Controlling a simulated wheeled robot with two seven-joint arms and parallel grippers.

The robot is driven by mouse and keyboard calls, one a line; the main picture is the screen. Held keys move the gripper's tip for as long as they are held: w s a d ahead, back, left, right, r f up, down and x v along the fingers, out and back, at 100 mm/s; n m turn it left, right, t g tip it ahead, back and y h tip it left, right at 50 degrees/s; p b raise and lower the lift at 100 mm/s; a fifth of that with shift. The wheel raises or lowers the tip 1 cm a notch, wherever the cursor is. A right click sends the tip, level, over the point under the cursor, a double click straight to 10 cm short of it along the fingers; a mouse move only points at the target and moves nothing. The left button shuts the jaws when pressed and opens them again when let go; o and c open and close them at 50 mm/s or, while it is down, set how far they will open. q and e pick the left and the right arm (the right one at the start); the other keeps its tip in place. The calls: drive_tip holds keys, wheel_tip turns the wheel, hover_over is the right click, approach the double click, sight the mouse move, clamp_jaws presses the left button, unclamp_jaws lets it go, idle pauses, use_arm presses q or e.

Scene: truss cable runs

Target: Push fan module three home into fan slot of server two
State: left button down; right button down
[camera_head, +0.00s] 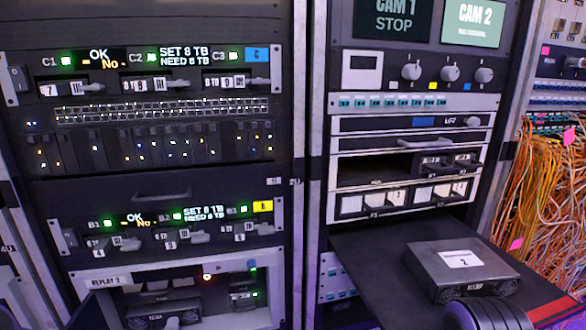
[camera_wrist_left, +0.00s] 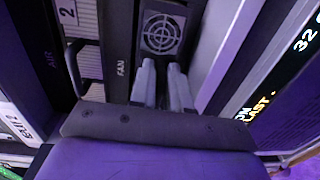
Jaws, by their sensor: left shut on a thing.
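Server two, labelled REPLAY 2 (camera_head: 110,280), is open at the lower left of the head view. Dark units with fan grilles show in its bay. In the left wrist view, a fan module with a square grille (camera_wrist_left: 161,33) lies between dark walls, beside the label FAN (camera_wrist_left: 121,70). No number on it is legible. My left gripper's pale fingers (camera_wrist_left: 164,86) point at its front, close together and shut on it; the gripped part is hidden. In the head view, only a small pale part of my left gripper (camera_head: 172,323) shows at the bottom edge.
A dark box with a white label "2" (camera_head: 462,259) rests on a pulled-out shelf (camera_head: 545,292) at the right. Orange cables (camera_head: 545,190) hang beyond it. A metal handle (camera_wrist_left: 72,66) stands left of the fan bay; a lit display panel (camera_wrist_left: 285,85) is close on the right.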

use_arm(q)
drive_tip(key=shift+w, duration=0.3)
drive_tip(key=shift+w+a, duration=0.2)
drive_tip(key=shift+w, duration=0.45)
drive_tip(key=shift+w+a+b, duration=0.15)
drive_tip(key=shift+w+b, duration=0.3)
drive_tip(key=shift+w, duration=0.2)
drive_tip(key=c, duration=1)
unclamp_jaws()
drive_tip(key=shift+s, duration=0.1)
drive_tip(key=p+v, duration=0.1)
drive_tip(key=v, duration=0.9)
drive_tip(key=shift+s, duration=0.25)
